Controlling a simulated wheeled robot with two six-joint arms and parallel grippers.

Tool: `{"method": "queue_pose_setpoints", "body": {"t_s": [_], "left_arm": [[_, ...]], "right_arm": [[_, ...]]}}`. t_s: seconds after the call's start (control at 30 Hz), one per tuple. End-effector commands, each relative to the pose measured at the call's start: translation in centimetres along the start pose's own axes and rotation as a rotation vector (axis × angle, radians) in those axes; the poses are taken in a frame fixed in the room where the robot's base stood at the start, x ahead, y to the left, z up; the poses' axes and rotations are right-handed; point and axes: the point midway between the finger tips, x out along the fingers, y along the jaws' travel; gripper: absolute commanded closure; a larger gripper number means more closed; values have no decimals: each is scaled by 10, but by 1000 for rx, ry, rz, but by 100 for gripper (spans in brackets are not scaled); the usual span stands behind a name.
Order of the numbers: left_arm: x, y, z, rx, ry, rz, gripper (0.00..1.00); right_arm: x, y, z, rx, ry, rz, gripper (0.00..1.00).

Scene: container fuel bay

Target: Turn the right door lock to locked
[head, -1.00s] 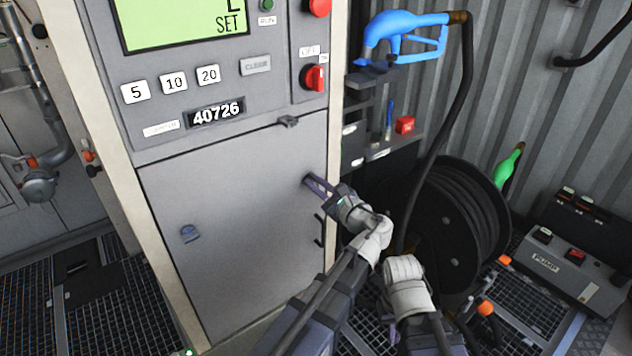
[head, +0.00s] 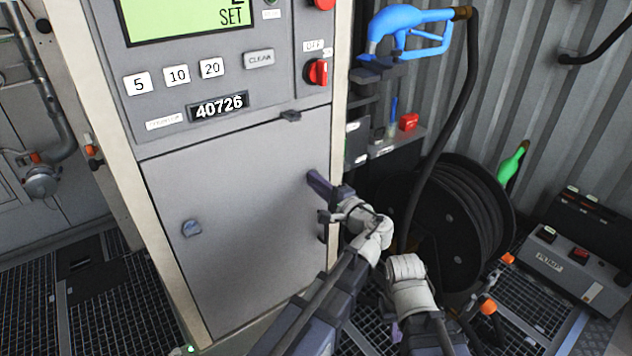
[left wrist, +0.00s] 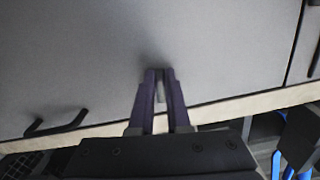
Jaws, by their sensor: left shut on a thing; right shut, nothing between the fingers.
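The grey cabinet door (head: 240,255) is closed below the counter. My left gripper (head: 313,178) has its fingertips at the door's upper right, where the right door lock sits. In the left wrist view the gripper (left wrist: 159,76) is shut on the lock, and a thin grey sliver of the lock (left wrist: 161,92) shows between the purple fingers. The rest of the lock is hidden, so its exact angle cannot be read.
A dark door handle (left wrist: 57,124) is near my left gripper. The red switch (head: 317,72) is above, on the panel. A blue nozzle (head: 405,35), hose reel (head: 470,215) and pump box (head: 570,265) stand to the right. The door's face is clear.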

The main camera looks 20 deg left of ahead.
Motion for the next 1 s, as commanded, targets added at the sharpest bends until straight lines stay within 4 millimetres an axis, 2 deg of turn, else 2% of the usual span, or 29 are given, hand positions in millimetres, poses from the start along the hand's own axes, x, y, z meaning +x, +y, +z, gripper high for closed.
{"method": "queue_pose_setpoints", "body": {"t_s": [0.03, 0.4, 0.97, 1.0], "left_arm": [[1, -4, -6, -26, 9, -14, 100], [1, -3, -6, -168, 10, -13, 100], [2, -3, -7, -192, 10, -13, 100], [2, -3, -7, -192, 10, -13, 82]], "right_arm": [[0, 0, 0, 0, 0, 0, 100], [0, 0, 0, 0, 0, 0, 100], [0, 0, 0, 0, 0, 0, 100], [0, 0, 0, 0, 0, 0, 100]]}}
